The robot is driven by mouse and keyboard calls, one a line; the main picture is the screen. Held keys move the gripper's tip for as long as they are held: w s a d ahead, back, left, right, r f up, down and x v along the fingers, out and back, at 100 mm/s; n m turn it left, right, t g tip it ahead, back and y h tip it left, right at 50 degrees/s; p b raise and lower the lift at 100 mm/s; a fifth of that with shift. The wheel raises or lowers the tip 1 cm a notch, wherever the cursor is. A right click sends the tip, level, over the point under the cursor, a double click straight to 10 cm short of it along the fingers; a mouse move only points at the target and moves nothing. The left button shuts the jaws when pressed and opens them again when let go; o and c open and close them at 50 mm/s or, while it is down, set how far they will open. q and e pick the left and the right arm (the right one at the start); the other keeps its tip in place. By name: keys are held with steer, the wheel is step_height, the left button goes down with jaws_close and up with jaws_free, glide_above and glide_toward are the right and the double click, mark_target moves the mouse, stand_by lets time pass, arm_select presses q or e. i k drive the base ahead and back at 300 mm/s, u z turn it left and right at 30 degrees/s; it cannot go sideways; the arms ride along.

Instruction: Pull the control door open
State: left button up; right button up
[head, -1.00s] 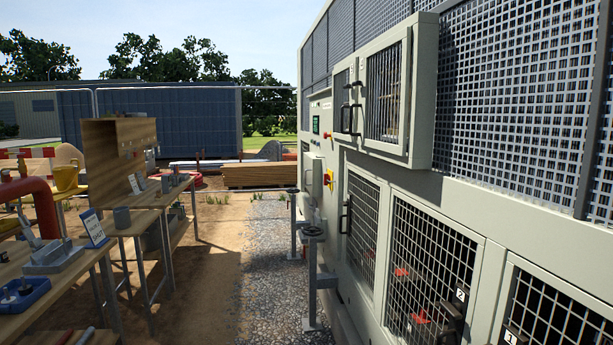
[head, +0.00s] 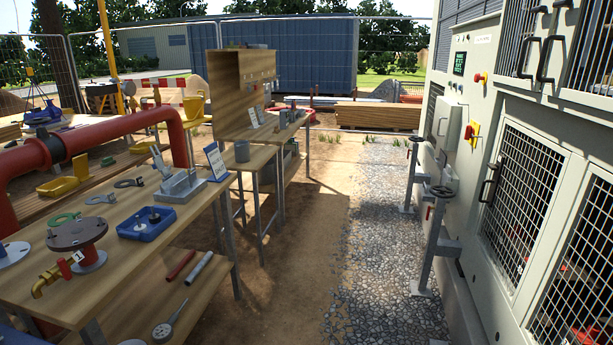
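The chiller's pale grey side (head: 466,110) runs along the right of the head view. A mesh-windowed door (head: 523,203) with a black vertical handle (head: 489,182) is closed on its lower part. A small grey box (head: 447,116) sits on the panel further back. I cannot tell which of these is the control door. Neither of my grippers is in view.
A green display (head: 459,63), a red button (head: 480,78) and a red-yellow switch (head: 471,130) are on the panel. Valve stands (head: 433,235) rise beside the chiller. A gravel strip (head: 378,225) and bare ground lie open between it and the wooden workbenches (head: 135,268) at left.

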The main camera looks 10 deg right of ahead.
mark_target(443, 112)
steer(key=z, duration=0.2)
steer(key=i, duration=2.8)
steer(key=z, duration=0.6)
steer(key=i, duration=2.35)
steer(key=z, duration=0.3)
